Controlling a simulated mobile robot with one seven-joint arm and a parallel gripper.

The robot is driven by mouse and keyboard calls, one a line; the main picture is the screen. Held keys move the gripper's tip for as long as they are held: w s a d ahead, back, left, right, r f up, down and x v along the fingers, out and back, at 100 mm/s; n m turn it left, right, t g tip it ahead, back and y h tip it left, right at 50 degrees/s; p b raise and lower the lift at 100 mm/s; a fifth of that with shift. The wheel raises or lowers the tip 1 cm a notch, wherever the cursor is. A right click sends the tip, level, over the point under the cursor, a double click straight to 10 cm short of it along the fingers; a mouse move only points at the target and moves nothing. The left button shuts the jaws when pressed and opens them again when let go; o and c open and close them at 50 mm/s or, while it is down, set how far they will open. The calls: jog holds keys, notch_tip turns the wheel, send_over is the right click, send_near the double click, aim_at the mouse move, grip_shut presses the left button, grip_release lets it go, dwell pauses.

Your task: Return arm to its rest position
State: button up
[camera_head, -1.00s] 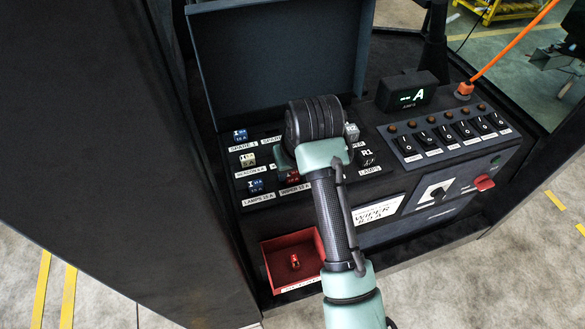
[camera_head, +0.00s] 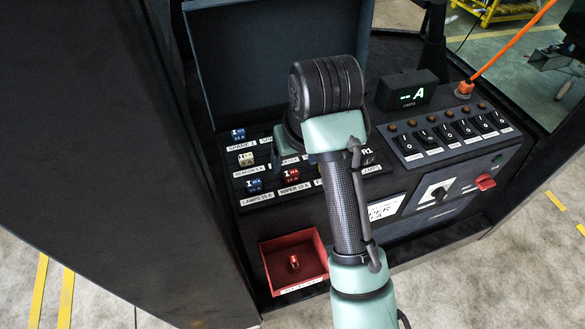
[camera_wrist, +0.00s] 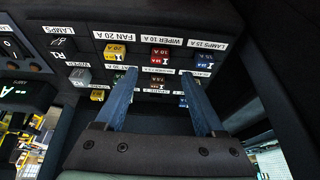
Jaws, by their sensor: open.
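My arm (camera_head: 345,205) reaches up over the fuse panel (camera_head: 232,206) in the head view, with its dark round wrist joint in front of the open lid.
A red open tray (camera_head: 318,247) below the panel holds a small red fuse (camera_head: 294,263). The raised lid (camera_head: 270,60) stands behind the panel.

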jog(key=p+v, duration=0.3)
jog(key=v, duration=0.3)
jog(key=shift+r+p, duration=0.3)
jog(key=shift+r, duration=0.1)
jog(key=shift+s, duration=0.1)
